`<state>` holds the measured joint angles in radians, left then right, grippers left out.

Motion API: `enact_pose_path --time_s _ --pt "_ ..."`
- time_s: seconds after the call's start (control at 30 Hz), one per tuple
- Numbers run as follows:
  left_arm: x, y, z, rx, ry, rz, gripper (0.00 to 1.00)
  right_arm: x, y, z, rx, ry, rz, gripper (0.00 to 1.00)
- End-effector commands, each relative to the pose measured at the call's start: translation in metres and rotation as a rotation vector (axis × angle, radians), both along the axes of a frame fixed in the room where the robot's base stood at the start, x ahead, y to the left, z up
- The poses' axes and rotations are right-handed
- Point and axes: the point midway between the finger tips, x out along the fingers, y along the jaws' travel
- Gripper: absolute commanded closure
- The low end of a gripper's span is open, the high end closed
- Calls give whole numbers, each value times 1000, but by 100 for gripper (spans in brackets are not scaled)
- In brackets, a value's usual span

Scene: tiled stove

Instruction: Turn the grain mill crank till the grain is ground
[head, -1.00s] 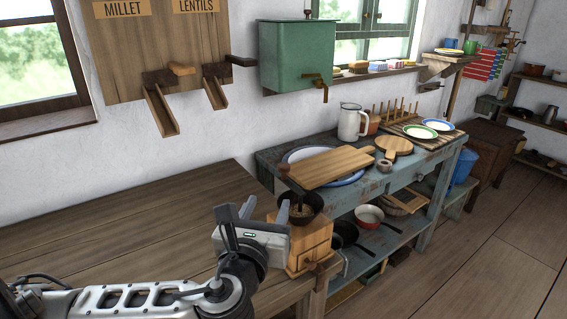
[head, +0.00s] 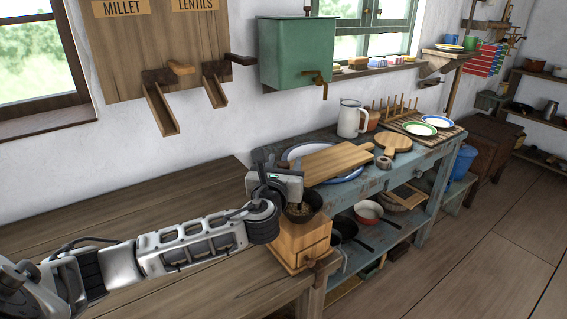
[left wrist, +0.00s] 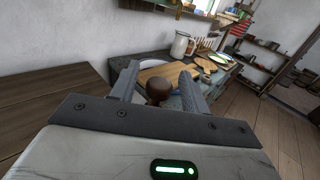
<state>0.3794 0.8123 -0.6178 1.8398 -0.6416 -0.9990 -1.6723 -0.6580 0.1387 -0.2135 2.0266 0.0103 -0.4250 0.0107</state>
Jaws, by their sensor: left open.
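The grain mill (head: 302,245) is a light wooden box with a dark bowl-shaped hopper on top, at the right end of the brown table. Grain (head: 300,209) shows in the hopper. My left gripper (head: 281,170) is over the hopper's back left side and hides most of the crank in the head view. In the left wrist view, the round brown crank knob (left wrist: 158,91) sits between the two open fingers of my left gripper (left wrist: 159,74). I cannot tell whether a finger touches it. My right gripper is not in view.
The brown table (head: 130,225) is clear to the left of the mill. A blue-grey bench (head: 368,184) stands close behind and right, holding a cutting board (head: 338,161), a white jug (head: 350,119) and plates. A green tank (head: 295,55) hangs on the wall above.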

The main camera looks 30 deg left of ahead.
Motion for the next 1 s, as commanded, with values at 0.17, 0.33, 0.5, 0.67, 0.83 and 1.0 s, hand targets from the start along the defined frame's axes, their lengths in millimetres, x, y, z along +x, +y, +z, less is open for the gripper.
enact_pose_path --time_s 0.17,0.33,0.5,0.67,0.83,1.0 --pt "2 0 0 -1 0 -1 54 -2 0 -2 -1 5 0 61" --pt "1 0 0 0 0 0 71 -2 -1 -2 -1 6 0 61" --pt "1 0 0 0 0 0 100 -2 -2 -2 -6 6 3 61" --pt "2 0 0 1 0 -8 100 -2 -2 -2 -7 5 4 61" --pt "4 0 0 2 1 -54 100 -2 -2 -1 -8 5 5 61" --pt "10 -3 0 3 0 -154 100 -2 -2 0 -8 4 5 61"
